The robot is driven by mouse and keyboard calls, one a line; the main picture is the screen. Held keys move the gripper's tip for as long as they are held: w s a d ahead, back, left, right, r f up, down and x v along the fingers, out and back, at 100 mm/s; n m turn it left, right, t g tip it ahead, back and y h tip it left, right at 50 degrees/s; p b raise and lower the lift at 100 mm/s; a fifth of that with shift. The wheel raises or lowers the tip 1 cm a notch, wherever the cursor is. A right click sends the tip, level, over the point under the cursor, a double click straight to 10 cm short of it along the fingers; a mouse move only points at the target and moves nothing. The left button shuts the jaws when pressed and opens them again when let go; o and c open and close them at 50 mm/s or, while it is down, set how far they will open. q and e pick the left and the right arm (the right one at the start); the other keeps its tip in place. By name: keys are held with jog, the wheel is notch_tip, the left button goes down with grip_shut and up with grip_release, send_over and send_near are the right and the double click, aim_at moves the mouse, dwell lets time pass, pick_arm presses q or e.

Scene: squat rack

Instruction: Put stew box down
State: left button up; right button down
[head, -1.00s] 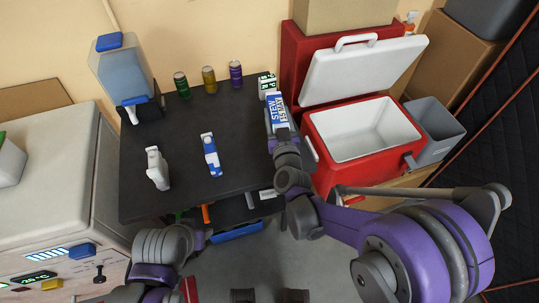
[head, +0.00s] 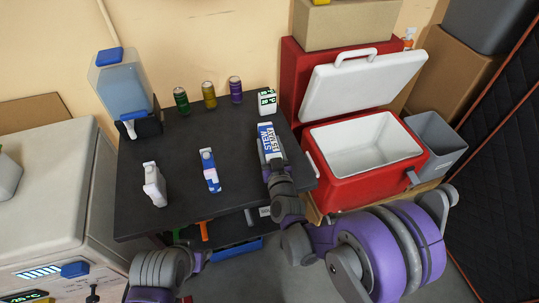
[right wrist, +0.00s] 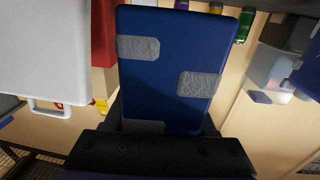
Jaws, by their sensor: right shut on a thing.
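The stew box (head: 266,140) is a blue-and-white carton with lettering. It shows over the right part of the dark table (head: 187,145) in the head view. My right gripper (head: 273,163) is shut on its near end. In the right wrist view a blue box face with grey patches (right wrist: 165,65) fills the middle between my fingers. I cannot tell whether the box touches the table top.
A white-and-blue carton (head: 209,171) and a white carton (head: 153,186) stand on the table. Several cans, a small white box (head: 267,101) and a water dispenser (head: 123,85) line its back. An open red cooler (head: 345,185) stands close on the right.

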jog(key=shift+f+b, duration=0.35)
jog(key=shift+f, duration=1.55)
jog(key=shift+f, duration=0.1)
jog(key=shift+f+b, duration=0.15)
jog(key=shift+b, duration=0.15)
jog(key=shift+c, duration=1.1)
grip_release()
jog(key=shift+p, duration=0.35)
jog(key=v, duration=0.3)
jog(key=b+v, duration=0.1)
jog(key=v, duration=0.7)
jog(key=shift+r, duration=0.35)
